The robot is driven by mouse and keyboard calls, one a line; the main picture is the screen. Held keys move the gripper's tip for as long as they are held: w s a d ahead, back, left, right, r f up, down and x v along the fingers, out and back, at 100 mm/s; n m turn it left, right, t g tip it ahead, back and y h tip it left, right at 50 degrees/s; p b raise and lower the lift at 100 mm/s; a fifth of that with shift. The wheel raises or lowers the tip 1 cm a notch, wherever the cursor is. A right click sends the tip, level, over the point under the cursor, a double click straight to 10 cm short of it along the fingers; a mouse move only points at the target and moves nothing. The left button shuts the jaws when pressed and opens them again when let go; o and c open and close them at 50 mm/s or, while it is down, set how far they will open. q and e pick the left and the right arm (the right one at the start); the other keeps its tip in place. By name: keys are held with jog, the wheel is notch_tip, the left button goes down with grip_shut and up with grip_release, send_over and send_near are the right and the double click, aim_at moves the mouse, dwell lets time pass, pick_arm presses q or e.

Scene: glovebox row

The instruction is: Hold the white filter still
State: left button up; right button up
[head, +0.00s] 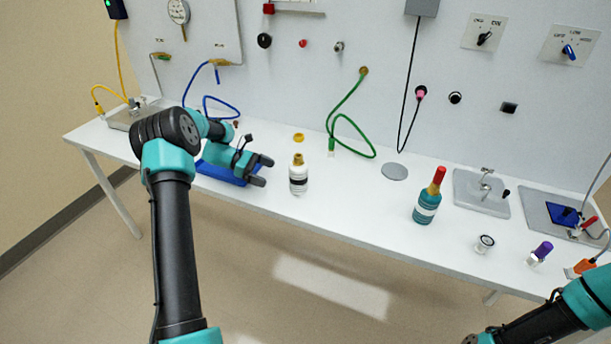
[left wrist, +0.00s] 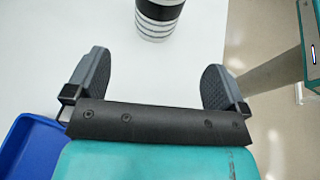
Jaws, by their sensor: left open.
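The white filter (head: 298,182) stands upright near the table's front edge, with a black band and a brass-coloured top. In the left wrist view its lower part, white with black bands (left wrist: 158,18), shows at the top edge, beyond the fingertips. My left gripper (head: 263,171) is just left of the filter and points at it. Its fingers are spread and empty, with a gap to the filter. In the left wrist view the open fingers (left wrist: 157,68) frame bare white table. My right arm comes in at the lower right; its gripper is out of view.
A blue tray (head: 222,174) lies under my left gripper. A yellow ring (head: 298,137) and a green hose (head: 345,115) are behind the filter. A teal bottle with a red top (head: 428,200) stands further right. The table between filter and bottle is clear.

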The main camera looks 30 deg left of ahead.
aim_at(295, 181)
pick_arm(q)
jog(key=shift+w+d, duration=0.55)
jog(key=shift+x, duration=5.05)
jog(key=shift+s, duration=0.1)
jog(key=shift+c, duration=0.3)
jog(key=shift+r, duration=0.1)
jog(key=c, duration=0.8)
